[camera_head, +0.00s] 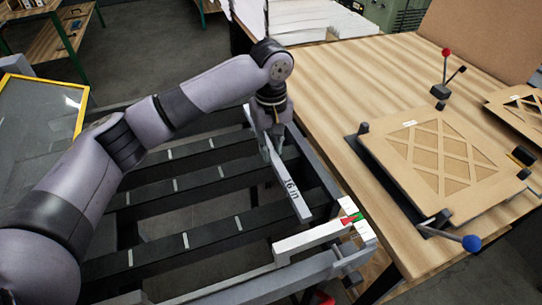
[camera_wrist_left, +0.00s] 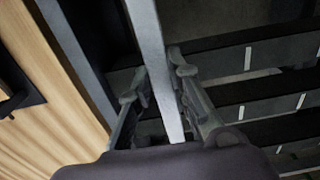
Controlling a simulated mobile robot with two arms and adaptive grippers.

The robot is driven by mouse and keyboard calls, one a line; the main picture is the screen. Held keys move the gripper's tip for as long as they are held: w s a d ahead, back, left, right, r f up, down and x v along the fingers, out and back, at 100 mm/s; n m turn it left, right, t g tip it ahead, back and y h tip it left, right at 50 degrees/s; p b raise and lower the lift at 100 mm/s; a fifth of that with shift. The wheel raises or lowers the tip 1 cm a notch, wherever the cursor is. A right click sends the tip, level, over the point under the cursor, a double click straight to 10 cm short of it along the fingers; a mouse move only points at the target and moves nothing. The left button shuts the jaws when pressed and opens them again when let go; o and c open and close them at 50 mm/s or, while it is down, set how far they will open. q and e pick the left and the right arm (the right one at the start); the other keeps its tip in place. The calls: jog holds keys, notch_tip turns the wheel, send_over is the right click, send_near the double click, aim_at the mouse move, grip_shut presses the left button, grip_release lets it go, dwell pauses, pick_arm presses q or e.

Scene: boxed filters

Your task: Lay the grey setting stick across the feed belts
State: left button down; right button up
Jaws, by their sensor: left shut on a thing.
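The grey setting stick (camera_head: 290,188), marked "16 in", is in my left gripper (camera_head: 268,143) near the right ends of the black feed belts (camera_head: 205,221). It points roughly crosswise to the belts, close to the frame's right rail. I cannot tell whether it touches the belts. In the left wrist view the stick (camera_wrist_left: 153,50) runs between the two fingers of the left gripper (camera_wrist_left: 158,88), which are shut on it. The belts, with white marks, show right of the stick in that view (camera_wrist_left: 265,50). My right gripper is not in view.
The wooden table (camera_head: 345,85) stands close on the right, with a lattice-faced filter (camera_head: 440,160) in a fixture with a blue-knobbed lever (camera_head: 471,243). A pale bar with red and green marks (camera_head: 320,237) sits at the frame's near right corner. A yellow-edged panel (camera_head: 40,120) is at left.

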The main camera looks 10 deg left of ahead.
aim_at(272, 151)
pick_arm(q)
notch_tip(272, 151, down, 3)
jog(key=shift+f+p, duration=0.15)
jog(key=shift+p, duration=0.25)
jog(key=shift+f, duration=0.55)
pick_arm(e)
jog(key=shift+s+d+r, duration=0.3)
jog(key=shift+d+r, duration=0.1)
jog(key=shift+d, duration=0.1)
pick_arm(q)
jog(key=shift+f, duration=0.25)
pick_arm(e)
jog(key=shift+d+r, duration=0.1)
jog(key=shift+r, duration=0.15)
pick_arm(q)
jog(key=c, duration=1.5)
grip_release()
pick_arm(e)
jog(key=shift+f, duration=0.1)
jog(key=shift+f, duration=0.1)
